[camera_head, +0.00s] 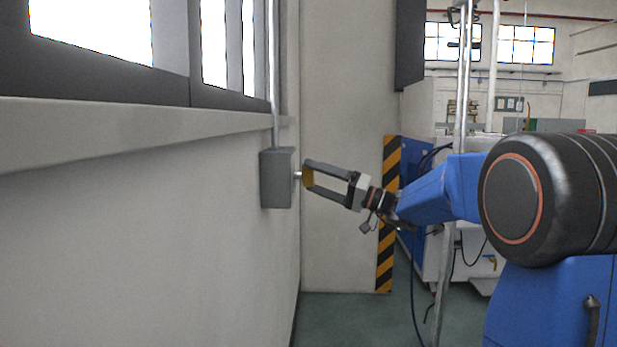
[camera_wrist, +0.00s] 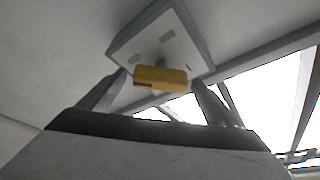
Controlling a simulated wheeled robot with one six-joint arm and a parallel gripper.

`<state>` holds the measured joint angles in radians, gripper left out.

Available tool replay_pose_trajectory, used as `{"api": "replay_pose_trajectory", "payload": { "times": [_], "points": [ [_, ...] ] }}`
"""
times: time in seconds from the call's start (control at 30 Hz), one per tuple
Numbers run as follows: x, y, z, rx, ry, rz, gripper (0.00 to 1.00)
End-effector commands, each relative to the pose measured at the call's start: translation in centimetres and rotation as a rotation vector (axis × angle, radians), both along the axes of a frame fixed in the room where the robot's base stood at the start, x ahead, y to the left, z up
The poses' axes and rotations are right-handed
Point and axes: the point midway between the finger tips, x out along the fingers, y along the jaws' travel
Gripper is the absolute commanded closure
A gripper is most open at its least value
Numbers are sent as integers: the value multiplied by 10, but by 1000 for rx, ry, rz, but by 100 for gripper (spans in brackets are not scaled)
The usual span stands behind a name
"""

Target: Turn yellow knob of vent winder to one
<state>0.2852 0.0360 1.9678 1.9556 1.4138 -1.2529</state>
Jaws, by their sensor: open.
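The vent winder is a grey box (camera_head: 276,179) on the left wall below the window. Its yellow knob (camera_head: 308,177) sticks out from the box on a short shaft. My gripper (camera_head: 309,177) is open, with one finger above the knob and one below it in the head view. In the wrist view the yellow knob (camera_wrist: 160,76) shows as a horizontal bar in front of the pale face of the box (camera_wrist: 180,40). The fingers (camera_wrist: 158,90) stand to the left and right of it. I cannot tell whether either finger touches the knob. The position marks on the box are too blurred to read.
A window ledge (camera_head: 130,128) runs along the wall above the box. A thin pipe (camera_head: 274,70) rises from the box. A pillar with a yellow and black striped edge (camera_head: 388,215) stands behind my gripper. A metal pole (camera_head: 447,255) stands near my arm.

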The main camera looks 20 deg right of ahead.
Motion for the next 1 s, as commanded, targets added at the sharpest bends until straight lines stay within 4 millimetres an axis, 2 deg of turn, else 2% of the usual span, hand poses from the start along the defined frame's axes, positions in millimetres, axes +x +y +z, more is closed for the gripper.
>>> {"api": "replay_pose_trajectory", "payload": {
  "times": [0.2,0.57,0.6,0.77,1.0],
  "points": [
    [11,16,6,-1,-1,0,16],
    [14,20,7,0,0,0,16],
    [14,20,7,0,0,0,20],
    [14,20,7,0,0,0,57],
    [13,20,7,3,9,0,57]
  ]
}}
